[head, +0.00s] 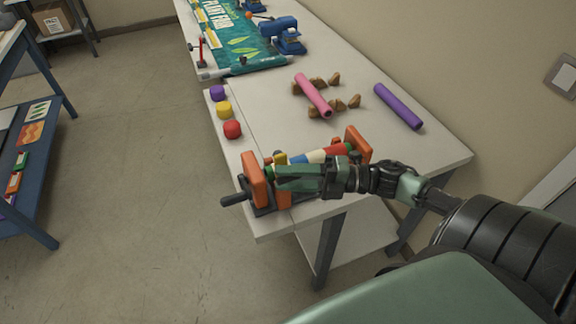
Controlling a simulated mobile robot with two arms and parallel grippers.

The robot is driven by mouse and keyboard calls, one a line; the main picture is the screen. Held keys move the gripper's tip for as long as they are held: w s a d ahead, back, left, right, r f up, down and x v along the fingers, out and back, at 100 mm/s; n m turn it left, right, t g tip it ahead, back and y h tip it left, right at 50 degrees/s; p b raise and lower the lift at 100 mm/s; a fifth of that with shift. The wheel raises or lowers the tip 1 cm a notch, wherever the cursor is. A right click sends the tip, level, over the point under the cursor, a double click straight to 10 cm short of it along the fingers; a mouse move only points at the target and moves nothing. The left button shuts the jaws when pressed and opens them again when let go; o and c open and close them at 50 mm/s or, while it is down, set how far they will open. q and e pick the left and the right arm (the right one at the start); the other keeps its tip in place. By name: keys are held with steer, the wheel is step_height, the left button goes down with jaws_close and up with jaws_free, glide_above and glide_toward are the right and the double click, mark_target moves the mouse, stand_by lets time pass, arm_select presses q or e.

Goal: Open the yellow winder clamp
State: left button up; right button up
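The winder stands at the near end of the white table, with orange end plates (254,178), a black crank handle (235,198) and a roller banded in blue, white and red (334,152). A small yellow part, which looks like the yellow clamp (280,158), shows behind my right gripper near the left end plate. Most of it is hidden, so I cannot tell whether it is open. My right gripper (280,180) reaches in from the right across the front of the winder, pointing left. Its finger gap does not show clearly. My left gripper is out of view.
Purple (217,92), yellow (224,110) and red (232,129) buttons line the table's left edge. A pink roll (313,95) rests on brown supports, beside a purple roll (398,107). A green banner (240,45) and blue clamp device (287,40) lie farther back. Open floor lies left.

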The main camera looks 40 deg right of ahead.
steer(key=b+v, duration=0.1)
steer(key=v, duration=0.7)
steer(key=shift+b, duration=0.35)
stand_by(0.4)
